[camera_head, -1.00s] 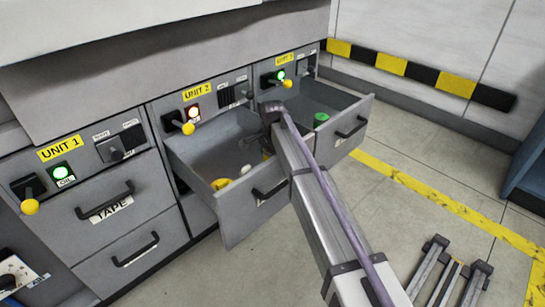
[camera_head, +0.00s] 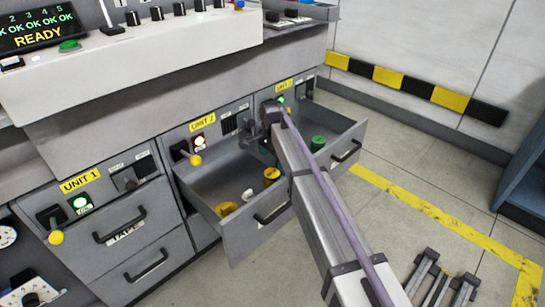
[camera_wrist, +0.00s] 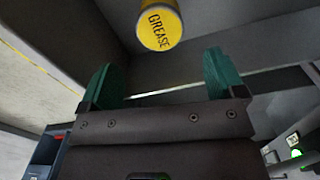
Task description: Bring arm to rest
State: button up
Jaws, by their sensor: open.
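My gripper (camera_wrist: 162,82) is open, with its two green fingers spread and nothing visible between them. In the head view my arm reaches to the Unit 2 and Unit 3 drawers, and the wrist largely hides the fingers. A yellow can marked GREASE (camera_wrist: 160,28) shows beyond the fingertips in the wrist view, apart from them. The open Unit 2 drawer (camera_head: 243,237) holds a yellow can (camera_head: 271,177), another yellow item (camera_head: 227,209) and a small white item (camera_head: 248,194).
The Unit 3 drawer (camera_head: 345,150) is also open, with a green can (camera_head: 318,144) inside. Unit 1's drawers (camera_head: 125,235) are shut. A control panel (camera_head: 150,50) reading READY overhangs the cabinet.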

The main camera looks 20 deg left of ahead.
jog(key=shift+r, duration=0.65)
